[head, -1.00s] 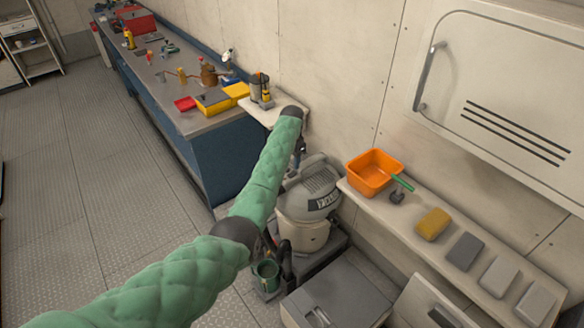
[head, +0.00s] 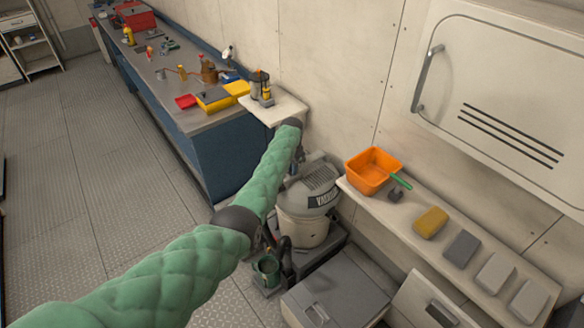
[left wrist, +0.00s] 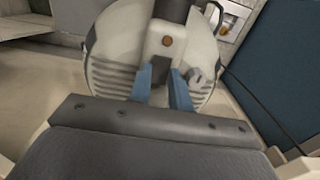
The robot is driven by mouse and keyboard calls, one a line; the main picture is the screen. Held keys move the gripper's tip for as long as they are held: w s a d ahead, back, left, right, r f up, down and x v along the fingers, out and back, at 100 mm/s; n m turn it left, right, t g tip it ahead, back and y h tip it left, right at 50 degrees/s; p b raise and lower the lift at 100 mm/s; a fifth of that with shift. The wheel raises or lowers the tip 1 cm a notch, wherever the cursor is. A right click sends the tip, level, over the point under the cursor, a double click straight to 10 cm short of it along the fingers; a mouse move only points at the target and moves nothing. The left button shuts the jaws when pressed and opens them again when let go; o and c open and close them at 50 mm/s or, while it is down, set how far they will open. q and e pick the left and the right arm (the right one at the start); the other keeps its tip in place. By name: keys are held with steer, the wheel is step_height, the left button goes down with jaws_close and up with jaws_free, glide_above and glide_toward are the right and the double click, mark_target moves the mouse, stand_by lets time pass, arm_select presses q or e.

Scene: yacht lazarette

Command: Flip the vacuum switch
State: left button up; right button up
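In the head view my left arm mostly hides the hand. My right gripper is out of view.
A small shelf (head: 285,112) with dark canisters sits behind the hand. A shelf (head: 400,222) at right holds an orange bin (head: 372,172) and several blocks. A grey box (head: 335,296) stands in front of the vacuum. Open floor lies left.

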arm_select(q)
steer(key=shift+d+f+b, duration=0.1)
steer(key=shift+f+b, duration=0.1)
steer(key=shift+b, duration=0.35)
jaws_close()
steer(key=shift+w+r+g+y+b, duration=0.15)
steer(key=shift+g+y+b, duration=0.25)
steer(key=shift+y+b, duration=0.3)
steer(key=o, duration=0.9)
jaws_free()
steer(key=shift+d, duration=0.1)
steer(key=shift+r, duration=0.15)
